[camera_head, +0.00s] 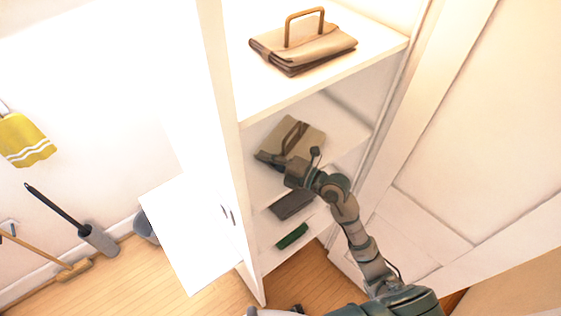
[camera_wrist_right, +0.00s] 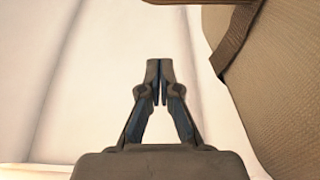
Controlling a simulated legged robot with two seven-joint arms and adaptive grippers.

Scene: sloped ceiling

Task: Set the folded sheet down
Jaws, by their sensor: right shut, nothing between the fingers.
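A beige folded sheet with a brown strap (camera_head: 304,142) lies on the second shelf of the white cabinet. My right gripper (camera_head: 266,157) reaches in at this shelf, at the sheet's front left. In the right wrist view, my right gripper (camera_wrist_right: 159,70) is shut with its fingertips together and nothing between them. The beige cloth (camera_wrist_right: 283,75) and its brown strap fill the right side of that view, beside the fingers and apart from them. A similar beige folded bundle with an upright brown handle (camera_head: 318,48) lies on the top shelf. My left gripper is not in view.
The white cabinet (camera_head: 222,100) has side walls close around my right arm. Lower shelves hold a dark grey folded item (camera_head: 292,206) and a green item (camera_head: 292,236). A white door panel (camera_head: 450,130) stands at the right. Brooms and a yellow towel (camera_head: 24,141) are at the left.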

